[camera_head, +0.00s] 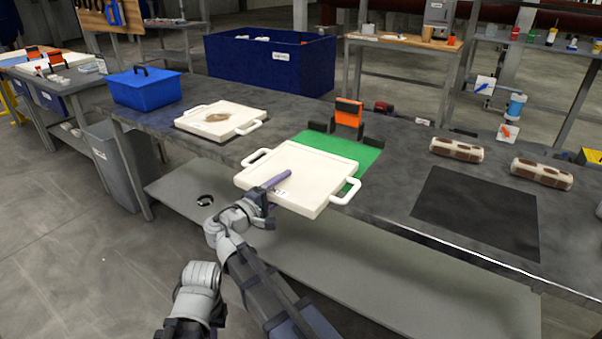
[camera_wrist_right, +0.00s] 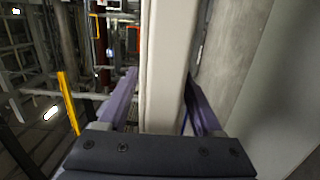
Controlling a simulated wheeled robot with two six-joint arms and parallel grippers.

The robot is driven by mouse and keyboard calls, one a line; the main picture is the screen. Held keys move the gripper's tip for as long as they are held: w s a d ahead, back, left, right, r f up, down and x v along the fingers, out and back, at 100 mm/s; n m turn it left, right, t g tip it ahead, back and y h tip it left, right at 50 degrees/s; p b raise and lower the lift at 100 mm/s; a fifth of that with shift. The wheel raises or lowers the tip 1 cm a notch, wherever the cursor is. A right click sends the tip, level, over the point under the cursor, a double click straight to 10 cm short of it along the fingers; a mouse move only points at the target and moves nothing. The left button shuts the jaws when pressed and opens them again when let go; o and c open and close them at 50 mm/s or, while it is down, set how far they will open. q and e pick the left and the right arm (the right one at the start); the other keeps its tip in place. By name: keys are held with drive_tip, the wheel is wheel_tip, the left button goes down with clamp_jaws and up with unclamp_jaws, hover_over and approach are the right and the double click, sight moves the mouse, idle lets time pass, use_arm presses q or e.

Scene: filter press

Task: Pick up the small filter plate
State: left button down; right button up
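A white, roughly square plate (camera_head: 312,171) with a raised rim and two loop handles is over the left part of a green mat (camera_head: 369,161). Its front edge juts past the bench's front edge; I cannot tell whether it is lifted clear. My right gripper (camera_head: 272,183) is at its front left edge, one purple finger across the top. In the right wrist view the purple fingers (camera_wrist_right: 161,98) lie close on both sides of the white plate edge (camera_wrist_right: 163,60) and seem shut on it. My left gripper does not show.
A second white plate (camera_head: 240,116) with a brown stain lies further left on the bench (camera_head: 400,217). A blue box (camera_head: 145,91) stands beyond it. An orange and black piece (camera_head: 348,114) stands behind the mat. Two brown-and-white rolls (camera_head: 456,150) (camera_head: 541,173) and a black mat (camera_head: 478,214) are to the right.

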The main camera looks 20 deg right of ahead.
clamp_jaws()
idle(0.3)
idle(0.9)
